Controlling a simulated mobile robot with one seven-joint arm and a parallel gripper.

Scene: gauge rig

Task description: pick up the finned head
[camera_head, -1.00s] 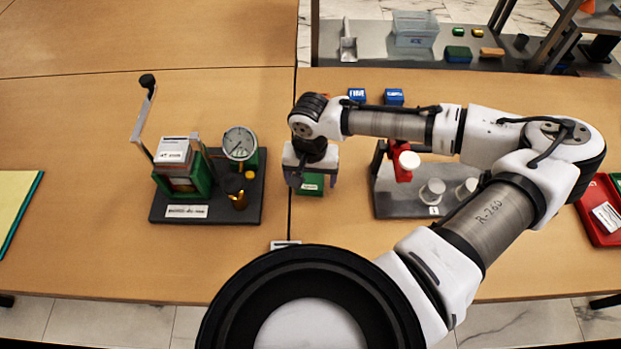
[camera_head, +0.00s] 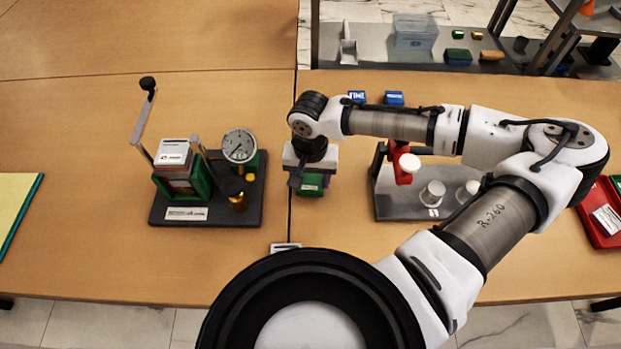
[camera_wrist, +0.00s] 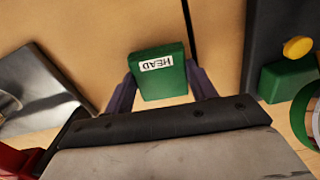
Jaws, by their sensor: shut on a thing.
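The finned head is a green block labelled "HEAD" (camera_wrist: 161,78) in the wrist view. My gripper (camera_wrist: 160,95) has one finger on each side of it and is shut on it. In the head view the green block (camera_head: 313,184) shows just below my gripper (camera_head: 311,178), which points down over the table between the two rigs. The upper part of the block is hidden there by my wrist. It appears to be at table level; I cannot tell whether it touches the table.
A gauge rig with a lever (camera_head: 240,146) stands left on a dark base. A grey stand with white cylinders and a red part (camera_head: 390,206) is on the right. Blue boxes (camera_head: 394,97) lie behind. A red tray (camera_head: 598,230) is at far right.

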